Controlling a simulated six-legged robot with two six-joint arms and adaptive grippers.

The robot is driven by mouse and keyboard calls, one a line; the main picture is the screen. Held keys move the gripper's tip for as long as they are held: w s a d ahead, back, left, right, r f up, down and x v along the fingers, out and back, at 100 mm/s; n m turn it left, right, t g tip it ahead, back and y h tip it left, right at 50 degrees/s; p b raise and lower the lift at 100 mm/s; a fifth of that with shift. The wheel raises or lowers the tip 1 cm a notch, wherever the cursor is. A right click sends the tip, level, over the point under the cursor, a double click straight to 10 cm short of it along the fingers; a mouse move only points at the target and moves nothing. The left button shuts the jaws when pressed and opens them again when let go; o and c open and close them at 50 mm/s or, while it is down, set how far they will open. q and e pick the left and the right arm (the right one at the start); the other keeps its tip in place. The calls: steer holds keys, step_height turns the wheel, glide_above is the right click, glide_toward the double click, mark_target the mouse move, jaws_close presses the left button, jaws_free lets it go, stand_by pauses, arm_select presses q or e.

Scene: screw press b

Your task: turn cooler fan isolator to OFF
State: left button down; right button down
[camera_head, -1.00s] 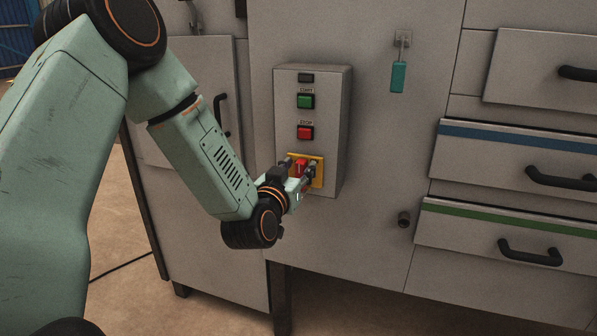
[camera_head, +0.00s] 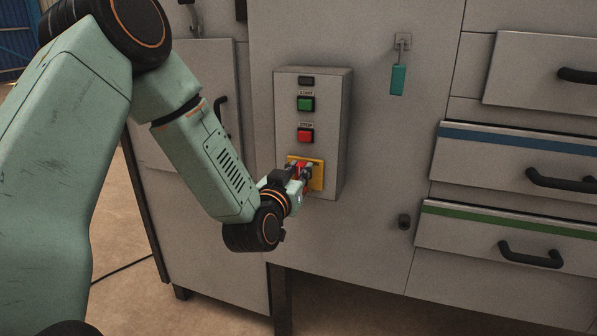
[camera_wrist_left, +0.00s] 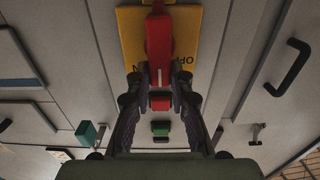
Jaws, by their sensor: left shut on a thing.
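The isolator is a red handle on a yellow plate (camera_head: 318,180) at the bottom of the grey control box. My left gripper (camera_head: 302,176) is at the plate and covers most of the handle in the head view. In the left wrist view the red handle (camera_wrist_left: 159,42) stands out from the yellow plate (camera_wrist_left: 130,28), in line with the gripper, with a pale mark along it. The left gripper (camera_wrist_left: 158,80) is shut on the handle, one dark finger on each side. Upside-down lettering shows on the plate, partly hidden. My right gripper is not in view.
The control box (camera_head: 335,110) carries a green START button (camera_head: 306,103) and a red STOP button (camera_head: 305,136) above the isolator. A teal tag (camera_head: 398,80) hangs to the right. Drawers with black handles (camera_head: 560,180) stand further right.

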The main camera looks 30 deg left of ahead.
arm_select(q)
steer(key=shift+n, duration=0.3)
steer(key=f+n+b, duration=0.1)
steer(key=n, duration=0.4)
steer(key=a+n+b, duration=0.1)
steer(key=n+b, duration=0.1)
steer(key=n, duration=0.4)
steer(key=a+f+n+b, duration=0.1)
steer(key=n+b, duration=0.1)
steer(key=n, duration=0.4)
steer(key=shift+s+a+f, duration=0.25)
steer(key=shift+s+f, duration=0.1)
steer(key=shift+n, duration=0.3)
steer(key=c, duration=1.2)
jaws_free()
steer(key=v, duration=0.7)
steer(key=shift+s, duration=0.25)
